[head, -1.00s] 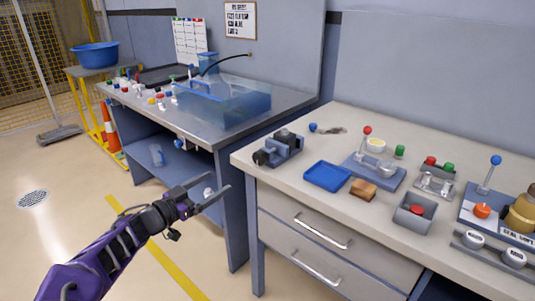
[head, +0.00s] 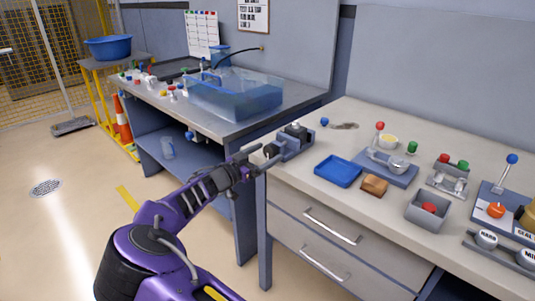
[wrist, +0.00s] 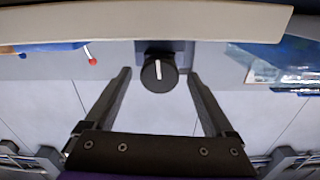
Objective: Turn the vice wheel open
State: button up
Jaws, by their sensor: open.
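The vice (head: 293,140) is a blue-grey block with dark parts at the left front corner of the light workbench. Its wheel (wrist: 159,73) is a round black knob with a white mark, nearly upright in the wrist view. My gripper (head: 267,155) is open at the wheel in the head view, where the fingers partly hide the wheel. In the wrist view my gripper (wrist: 158,82) has one finger on each side of the wheel, with a gap on both sides. Whether the fingertips reach fully around the wheel in depth is hard to tell.
A blue tray (head: 338,171) and a brown block (head: 374,185) lie right of the vice. A lever board (head: 398,172) stands behind them. A clear blue tank (head: 235,95) sits on the left bench. Drawer handles (head: 333,226) stick out below the worktop.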

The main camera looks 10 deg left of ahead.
jog(key=shift+w+d, duration=0.35)
jog(key=shift+w, duration=0.1)
jog(key=c, duration=1.4)
